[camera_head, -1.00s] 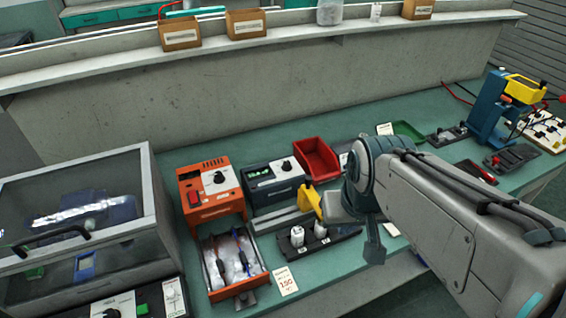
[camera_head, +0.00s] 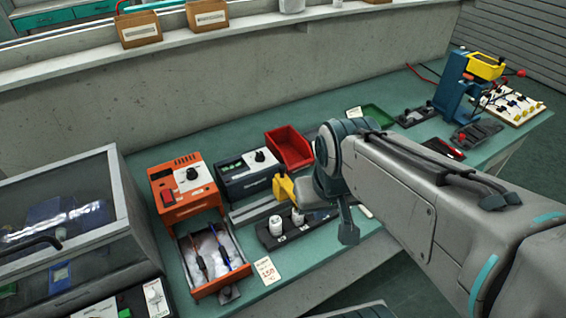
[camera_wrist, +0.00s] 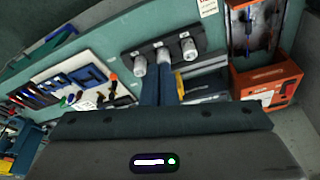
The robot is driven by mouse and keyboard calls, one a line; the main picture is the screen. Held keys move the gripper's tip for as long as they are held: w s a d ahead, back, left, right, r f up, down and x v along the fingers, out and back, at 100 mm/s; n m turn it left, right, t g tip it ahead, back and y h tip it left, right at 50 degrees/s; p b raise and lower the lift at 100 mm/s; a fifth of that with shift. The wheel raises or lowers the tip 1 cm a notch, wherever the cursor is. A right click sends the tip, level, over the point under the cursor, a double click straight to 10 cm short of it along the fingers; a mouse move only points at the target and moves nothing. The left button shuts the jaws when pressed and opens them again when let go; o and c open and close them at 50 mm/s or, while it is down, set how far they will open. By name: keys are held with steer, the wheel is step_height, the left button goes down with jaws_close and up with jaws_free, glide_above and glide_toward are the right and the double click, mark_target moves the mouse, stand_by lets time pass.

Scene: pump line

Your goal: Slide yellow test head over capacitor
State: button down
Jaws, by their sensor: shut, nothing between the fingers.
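The yellow test head (camera_head: 285,188) stands behind a black rail (camera_head: 266,239) in the head view, just left of my wrist. In the wrist view part of the yellow head (camera_wrist: 180,82) shows right beside my fingers. White capacitors stand upright on the rail: a left one (camera_head: 276,226) and one beside it (camera_head: 297,216) in the head view. The wrist view shows three white cylinders, one near my fingertips (camera_wrist: 139,66), a middle one (camera_wrist: 163,55) and one farther right (camera_wrist: 188,46). My gripper (camera_wrist: 161,76) is shut and empty. Its fingertips are hidden in the head view.
An orange unit (camera_head: 182,188) with an open drawer (camera_head: 222,287) stands left of the rail. A dark meter (camera_head: 247,172) and a red bin (camera_head: 290,147) stand behind. A lidded case (camera_head: 118,200) is far left. A blue press (camera_head: 455,85) stands far right.

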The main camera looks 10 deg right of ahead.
steer(key=c, duration=1.6)
jaws_free()
steer(key=shift+w, duration=0.1)
steer(key=o, duration=0.3)
steer(key=w+a+r+g+p, duration=0.1)
steer(key=w+r+p, duration=0.2)
steer(key=w, duration=0.7)
steer(key=shift+r, duration=0.95)
steer(key=g+p, duration=0.2)
steer(key=p, duration=0.1)
glide_above(282, 167)
step_height(282, 167, down, 14)
steer(key=shift+p, duration=1)
jaws_close()
